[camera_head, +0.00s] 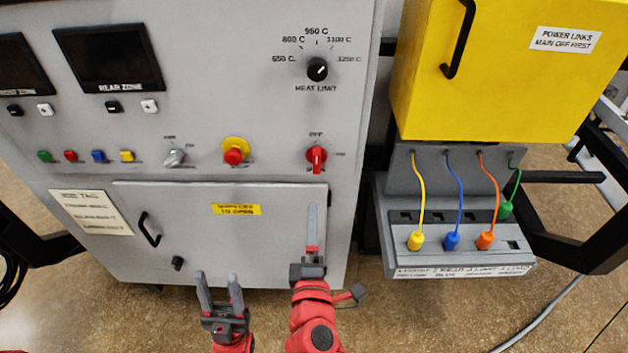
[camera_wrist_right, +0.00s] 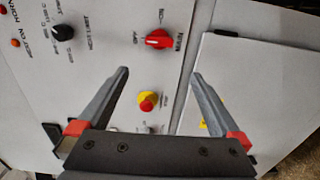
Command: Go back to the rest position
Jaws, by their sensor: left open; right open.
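My left gripper (camera_head: 220,290) is open and empty, its two grey fingers pointing up in front of the lower part of the grey furnace cabinet (camera_head: 215,100). My right gripper (camera_head: 312,225) is to its right, in front of the right edge of the lower cabinet door (camera_head: 230,240). In the right wrist view its two fingers (camera_wrist_right: 158,80) are spread wide with nothing between them. Past them show the red switch (camera_wrist_right: 158,39) and the red button on a yellow base (camera_wrist_right: 147,101). I cannot tell how far the fingertips are from the panel.
A heat limit knob (camera_head: 317,69), a red off switch (camera_head: 317,155) and a red button (camera_head: 234,151) stick out of the panel. The door has a black handle (camera_head: 149,229). At right, a yellow box (camera_head: 500,90) hangs above a grey socket block (camera_head: 460,262) with coloured plugs.

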